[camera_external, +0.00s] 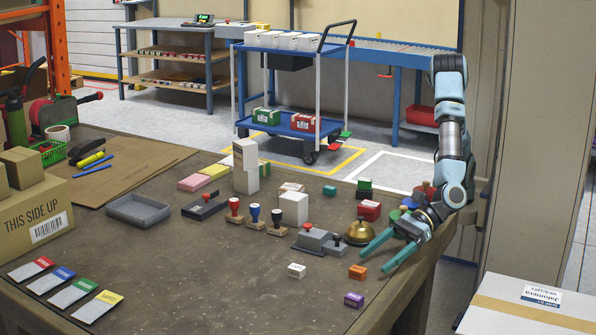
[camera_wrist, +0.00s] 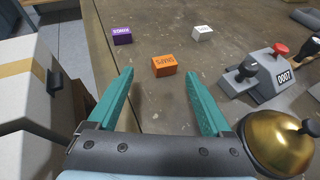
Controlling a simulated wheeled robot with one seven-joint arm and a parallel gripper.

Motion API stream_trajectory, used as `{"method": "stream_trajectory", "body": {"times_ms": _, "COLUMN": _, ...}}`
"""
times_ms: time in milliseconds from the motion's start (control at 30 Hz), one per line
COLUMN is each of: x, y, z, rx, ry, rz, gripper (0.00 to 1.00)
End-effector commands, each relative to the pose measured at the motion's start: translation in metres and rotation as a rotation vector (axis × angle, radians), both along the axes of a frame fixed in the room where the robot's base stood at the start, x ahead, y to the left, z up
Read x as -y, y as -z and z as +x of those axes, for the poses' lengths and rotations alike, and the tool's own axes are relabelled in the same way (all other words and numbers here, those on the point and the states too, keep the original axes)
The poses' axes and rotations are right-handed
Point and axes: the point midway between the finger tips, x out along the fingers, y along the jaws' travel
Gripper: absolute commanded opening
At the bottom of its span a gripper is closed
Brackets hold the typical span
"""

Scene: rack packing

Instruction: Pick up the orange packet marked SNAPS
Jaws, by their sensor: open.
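The small orange packet (camera_wrist: 164,66) lies on the brown table, with SNAPS lettering on its side that appears upside down in the wrist view. In the outside view the orange packet (camera_external: 358,272) is near the table's right front edge. My gripper (camera_wrist: 165,90) is open, with two teal fingers spread apart and nothing between them. In the wrist view the packet is beyond the fingertips, roughly centred between them. In the outside view my gripper (camera_external: 373,262) reaches in from the right, its fingertips close to the packet. I cannot tell the exact height of the fingers above the table.
A purple packet (camera_external: 354,299) and a white packet (camera_external: 296,270) lie near the orange one. A brass bell (camera_external: 360,233) and a grey numbering stamp (camera_wrist: 265,75) stand close beside my gripper. A white carton (camera_external: 520,308) is beyond the table edge. The front middle of the table is clear.

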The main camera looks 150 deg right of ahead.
Motion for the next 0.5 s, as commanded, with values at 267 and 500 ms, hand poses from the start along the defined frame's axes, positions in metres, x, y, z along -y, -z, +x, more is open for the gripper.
{"method": "stream_trajectory", "body": {"times_ms": 267, "x": 0.022, "y": 0.013, "z": 0.029, "rx": -0.002, "ry": 0.001, "rz": -0.001, "gripper": 0.84}}
{"method": "stream_trajectory", "body": {"times_ms": 500, "x": 0.025, "y": 0.016, "z": 0.036, "rx": 0.000, "ry": -0.001, "rz": 0.000, "gripper": 0.84}}
